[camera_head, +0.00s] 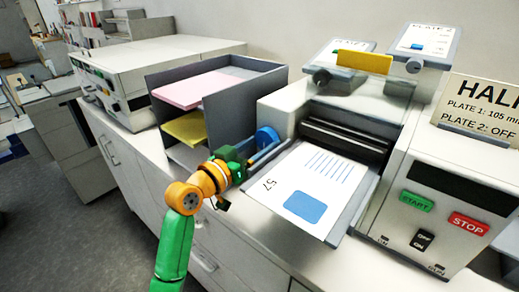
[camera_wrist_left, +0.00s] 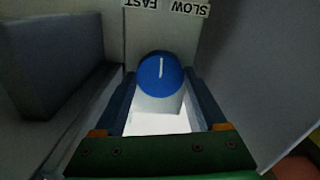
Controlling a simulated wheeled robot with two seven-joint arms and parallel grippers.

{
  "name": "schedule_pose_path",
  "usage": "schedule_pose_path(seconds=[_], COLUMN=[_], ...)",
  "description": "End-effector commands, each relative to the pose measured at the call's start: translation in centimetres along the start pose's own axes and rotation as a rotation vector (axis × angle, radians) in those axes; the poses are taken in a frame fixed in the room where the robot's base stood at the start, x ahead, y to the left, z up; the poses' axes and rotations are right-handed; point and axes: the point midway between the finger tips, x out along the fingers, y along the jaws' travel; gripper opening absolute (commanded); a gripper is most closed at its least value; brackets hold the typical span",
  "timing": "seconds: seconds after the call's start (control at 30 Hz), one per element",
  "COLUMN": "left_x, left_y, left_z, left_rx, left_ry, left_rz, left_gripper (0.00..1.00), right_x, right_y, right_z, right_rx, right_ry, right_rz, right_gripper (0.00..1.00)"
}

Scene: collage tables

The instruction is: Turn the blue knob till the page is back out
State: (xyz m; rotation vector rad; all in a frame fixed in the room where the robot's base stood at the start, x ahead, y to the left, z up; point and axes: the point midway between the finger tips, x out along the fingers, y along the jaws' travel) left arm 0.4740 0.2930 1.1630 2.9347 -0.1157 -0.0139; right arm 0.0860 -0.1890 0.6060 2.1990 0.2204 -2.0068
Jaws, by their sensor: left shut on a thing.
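The blue knob (camera_head: 267,137) is on the left side of the laminator-like machine. It also shows in the left wrist view (camera_wrist_left: 160,75), with a white mark line under a label reading SLOW and FAST upside down. My left gripper (camera_head: 260,153) is shut on the knob, with one finger on each side of it. The white page (camera_head: 310,185), with blue lines, a blue square and the number 57, lies on the tray in front of the machine's dark roller slot (camera_head: 345,140). My right gripper is in neither view.
A grey paper rack (camera_head: 240,105) with pink and yellow sheets stands close left of the machine. A control box with a green START button (camera_head: 416,201) and a red STOP button (camera_head: 468,223) stands at right. A sign (camera_head: 483,108) reads PLATE 2: OFF.

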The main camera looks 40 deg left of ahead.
Motion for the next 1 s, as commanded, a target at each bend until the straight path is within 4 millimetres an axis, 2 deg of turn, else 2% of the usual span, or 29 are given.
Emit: schedule_pose_path(seconds=[0.2, 0.6, 1.0], left_x=[0.0, 0.0, 0.0], left_y=[-0.1, -0.1, -0.1], left_z=[0.2, 0.1, 0.0], left_rx=[0.209, 0.578, 0.832], left_ry=[-0.002, -0.002, 0.0], left_rz=[0.001, 0.001, 0.001], left_gripper=[0.18, 0.18, 0.18], right_x=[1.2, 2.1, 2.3], right_y=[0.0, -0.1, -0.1], right_z=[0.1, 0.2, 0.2], right_rx=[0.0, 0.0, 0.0], right_ry=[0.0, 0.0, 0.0], right_rz=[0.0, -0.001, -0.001], right_gripper=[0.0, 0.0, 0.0])
